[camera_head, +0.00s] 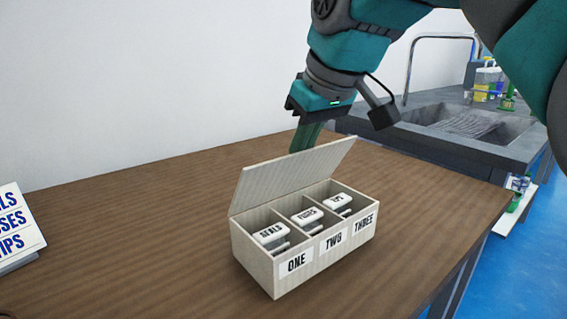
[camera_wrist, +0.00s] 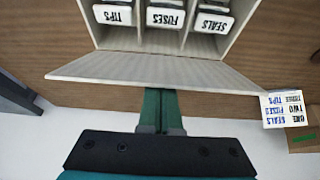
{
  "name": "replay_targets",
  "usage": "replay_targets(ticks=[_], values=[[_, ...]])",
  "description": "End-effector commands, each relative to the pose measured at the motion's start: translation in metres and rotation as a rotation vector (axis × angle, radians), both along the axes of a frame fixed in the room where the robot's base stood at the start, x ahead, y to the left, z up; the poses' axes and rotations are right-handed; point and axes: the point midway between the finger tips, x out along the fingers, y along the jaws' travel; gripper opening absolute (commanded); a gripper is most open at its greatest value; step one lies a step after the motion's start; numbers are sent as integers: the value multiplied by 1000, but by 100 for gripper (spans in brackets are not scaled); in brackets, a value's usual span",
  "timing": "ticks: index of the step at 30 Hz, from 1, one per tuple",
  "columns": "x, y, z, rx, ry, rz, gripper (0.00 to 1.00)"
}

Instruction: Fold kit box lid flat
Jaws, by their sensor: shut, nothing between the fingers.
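The kit box (camera_head: 268,262) stands on the wooden table, with three compartments labelled ONE, TWO and THREE. Its lid (camera_head: 292,178) is hinged at the back and stands open, tilted up and back. The compartments hold white-topped items marked SEALS (camera_head: 271,233), FUSES (camera_head: 307,215) and TIPS (camera_head: 337,200). My gripper (camera_head: 304,143) is behind the lid, its fingertips partly hidden by it. In the wrist view my shut green fingers (camera_wrist: 161,108) reach under the lid's outer edge (camera_wrist: 165,70); I cannot tell whether they touch it. Nothing shows between them.
A sign card (camera_head: 18,226) stands at the table's left edge. A sink counter (camera_head: 450,135) with a faucet and bottles lies beyond the table's right end. A white wall is behind.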

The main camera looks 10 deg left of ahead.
Motion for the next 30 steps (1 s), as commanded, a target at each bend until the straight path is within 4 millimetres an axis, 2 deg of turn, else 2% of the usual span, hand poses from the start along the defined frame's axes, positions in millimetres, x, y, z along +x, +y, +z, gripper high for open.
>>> replay_targets(ticks=[30], values=[[-7,-8,-36,-1,1,0,0]])
